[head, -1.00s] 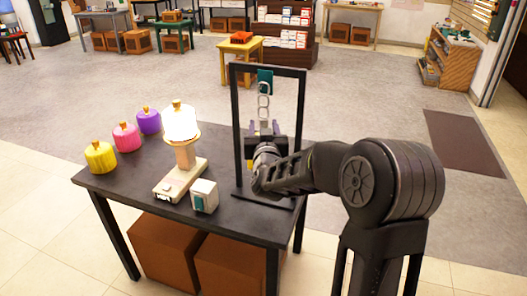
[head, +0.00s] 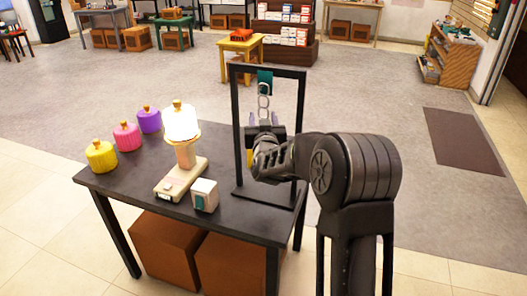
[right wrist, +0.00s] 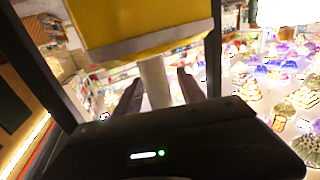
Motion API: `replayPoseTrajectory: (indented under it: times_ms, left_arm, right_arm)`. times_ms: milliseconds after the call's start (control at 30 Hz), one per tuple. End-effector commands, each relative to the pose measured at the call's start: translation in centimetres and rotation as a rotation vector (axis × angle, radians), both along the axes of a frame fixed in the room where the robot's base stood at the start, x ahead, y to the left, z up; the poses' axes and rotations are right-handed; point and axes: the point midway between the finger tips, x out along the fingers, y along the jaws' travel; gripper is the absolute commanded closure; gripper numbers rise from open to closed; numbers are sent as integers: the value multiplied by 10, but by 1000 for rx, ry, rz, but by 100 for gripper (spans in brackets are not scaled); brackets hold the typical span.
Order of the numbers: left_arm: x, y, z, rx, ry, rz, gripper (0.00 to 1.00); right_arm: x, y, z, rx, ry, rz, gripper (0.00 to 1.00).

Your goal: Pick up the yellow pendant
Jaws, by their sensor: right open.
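In the right wrist view a yellow body with a pale lower band (right wrist: 150,30) fills the top, close up; I take it for the yellow pendant. A pale stem (right wrist: 155,80) runs down from it between the two fingers. My right gripper (head: 264,120) is open inside the black frame stand (head: 236,130), just below the hanging chain (head: 263,100). I cannot tell whether its fingers touch the stem. In the head view only a yellow sliver (head: 250,157) shows beside my arm; the rest is hidden. My left gripper is not in view.
The dark table (head: 225,215) also holds a lit lamp (head: 181,122), a small white box (head: 205,195), and yellow (head: 101,156), pink (head: 127,136) and purple (head: 149,120) ribbed shades at its left. Brown boxes (head: 165,248) stand underneath.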

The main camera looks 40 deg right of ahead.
Motion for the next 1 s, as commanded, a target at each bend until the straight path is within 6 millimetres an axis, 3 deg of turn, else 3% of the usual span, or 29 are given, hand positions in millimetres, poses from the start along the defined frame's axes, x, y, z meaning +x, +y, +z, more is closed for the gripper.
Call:
replayPoseTrajectory:
  times_ms: [333, 900, 1000]
  left_arm:
    - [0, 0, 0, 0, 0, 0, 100]
    - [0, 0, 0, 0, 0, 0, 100]
    - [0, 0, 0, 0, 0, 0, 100]
  right_arm:
    - [0, 0, 0, 0, 0, 0, 53]
    - [0, 0, 0, 0, 0, 0, 99]
    - [0, 0, 0, 0, 0, 0, 100]
